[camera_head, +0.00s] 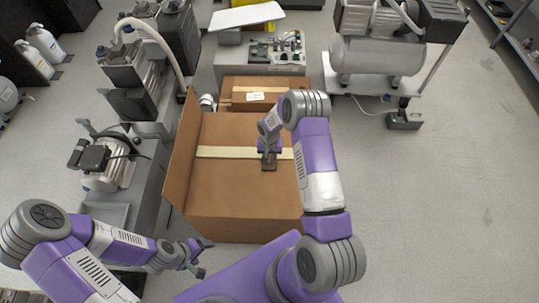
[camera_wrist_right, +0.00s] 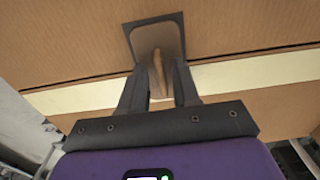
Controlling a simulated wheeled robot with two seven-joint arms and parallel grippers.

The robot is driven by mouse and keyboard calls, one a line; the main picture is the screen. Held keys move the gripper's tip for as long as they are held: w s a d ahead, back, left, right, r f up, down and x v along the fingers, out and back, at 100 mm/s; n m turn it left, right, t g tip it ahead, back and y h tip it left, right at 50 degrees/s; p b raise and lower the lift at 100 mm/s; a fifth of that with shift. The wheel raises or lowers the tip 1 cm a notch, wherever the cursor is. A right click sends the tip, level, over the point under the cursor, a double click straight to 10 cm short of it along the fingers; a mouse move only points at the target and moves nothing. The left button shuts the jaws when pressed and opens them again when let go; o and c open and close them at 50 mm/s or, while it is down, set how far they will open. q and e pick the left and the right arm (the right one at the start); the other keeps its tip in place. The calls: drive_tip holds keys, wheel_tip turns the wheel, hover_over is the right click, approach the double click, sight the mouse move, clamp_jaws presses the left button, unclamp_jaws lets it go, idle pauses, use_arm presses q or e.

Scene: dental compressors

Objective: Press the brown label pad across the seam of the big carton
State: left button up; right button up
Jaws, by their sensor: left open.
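The big carton (camera_head: 235,185) stands in the middle of the head view, with a pale tape seam (camera_head: 225,153) across its top. The seam also shows in the right wrist view (camera_wrist_right: 255,72). My right gripper (camera_head: 269,152) is over the carton top, its fingers (camera_wrist_right: 160,72) closed around the upright grip of the brown label pad (camera_wrist_right: 146,38). The dark-edged pad (camera_head: 269,164) appears at the seam, mostly on its near side. I cannot tell whether it touches the carton. My left gripper (camera_head: 203,258) is open and empty, low in front of the carton's left corner.
A carton flap (camera_head: 183,148) stands up on the left side. A smaller labelled carton (camera_head: 280,96) is behind the big one. Compressors stand at left (camera_head: 108,162) and back right (camera_head: 375,58). The floor at right (camera_head: 450,200) is clear.

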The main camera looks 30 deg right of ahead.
sight(270, 157)
drive_tip(key=shift+o, duration=0.3)
drive_tip(key=shift+r, duration=0.1)
wheel_tip(270, 157, up, 8)
drive_tip(key=shift+f+p, duration=0.2)
drive_tip(key=shift+p, duration=1.05)
drive_tip(key=s+a+y, duration=0.1)
drive_tip(key=s+a, duration=0.2)
drive_tip(key=a, duration=0.1)
drive_tip(key=s+a+f+n+y+p, duration=0.1)
drive_tip(key=s+a, duration=0.2)
drive_tip(key=s+a+f+n+p, duration=0.1)
drive_tip(key=s+a, duration=0.2)
drive_tip(key=a, duration=0.1)
drive_tip(key=shift+a+f+y, duration=0.1)
drive_tip(key=shift+a+y, duration=0.2)
drive_tip(key=shift+y, duration=0.1)
drive_tip(key=s+a+r+n, duration=0.1)
drive_tip(key=s+a, duration=0.3)
drive_tip(key=s, duration=0.2)
drive_tip(key=s+a+r+y+p, duration=0.1)
drive_tip(key=s+a+r, duration=0.1)
drive_tip(key=s+a, duration=0.2)
drive_tip(key=s, duration=0.3)
drive_tip(key=shift+a+n+t, duration=0.15)
drive_tip(key=shift+n+t, duration=0.15)
drive_tip(key=shift+n, duration=0.1)
